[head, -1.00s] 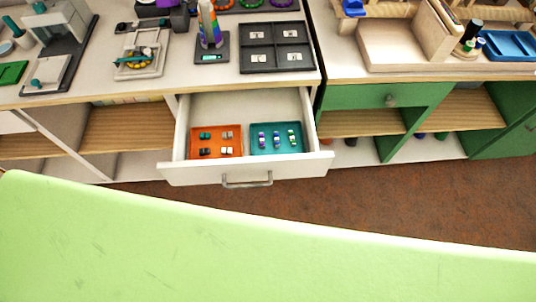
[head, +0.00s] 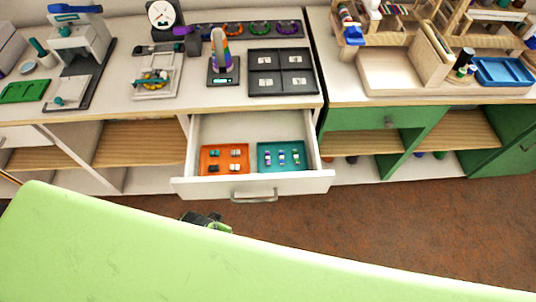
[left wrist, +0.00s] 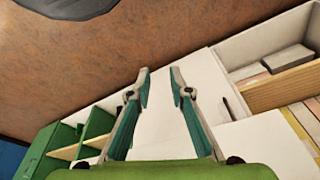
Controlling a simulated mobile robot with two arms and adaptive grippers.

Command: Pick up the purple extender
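Small beads or parts lie in two trays in the open white drawer (head: 225,188). The teal tray (head: 262,168) holds several small blue-purple and green-white pieces; one purplish piece (head: 269,158) may be the purple extender, but it is too small to be sure. The orange tray (head: 206,169) holds several small teal and pale pieces. In the left wrist view my left gripper (left wrist: 159,70) has its two teal-padded fingers apart with nothing between them. In the head view, a dark and green arm part shows just in front of the drawer, mostly hidden behind my green body. My right gripper is not in view.
The drawer front (head: 290,186) stands out over the brown floor (head: 400,225).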

